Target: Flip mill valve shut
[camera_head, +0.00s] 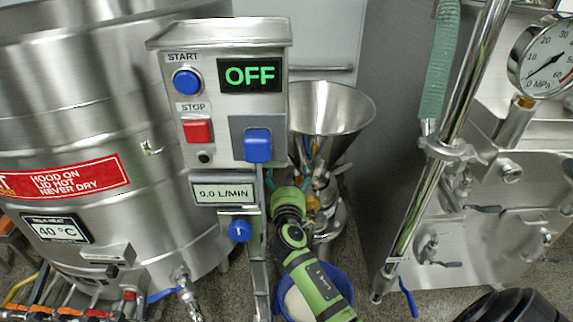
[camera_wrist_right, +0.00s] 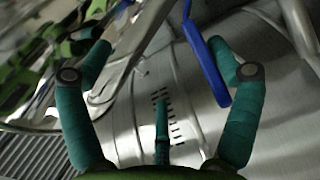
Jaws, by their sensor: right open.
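The mill shows in the head view as a steel hopper (camera_head: 332,108) on a narrow body, behind the control post. My green right arm reaches up to it, and my right gripper (camera_head: 287,182) is beside the body below the hopper, partly hidden by the post. In the right wrist view, my right gripper (camera_wrist_right: 160,72) is open, its teal fingers spread with nothing held. A long blue lever handle (camera_wrist_right: 204,58) hangs beside the right fingertip, apparently the mill valve's; I cannot tell whether they touch. No valve handle on the mill can be made out in the head view. My left gripper is out of view.
The control box (camera_head: 220,105) reads OFF and its flow display (camera_head: 223,193) reads 0.0 L/MIN. A large steel tank (camera_head: 90,130) stands left. A blue bowl (camera_head: 340,285) is below my arm. A steel pipe (camera_head: 440,150) and a gauge (camera_head: 543,58) stand right.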

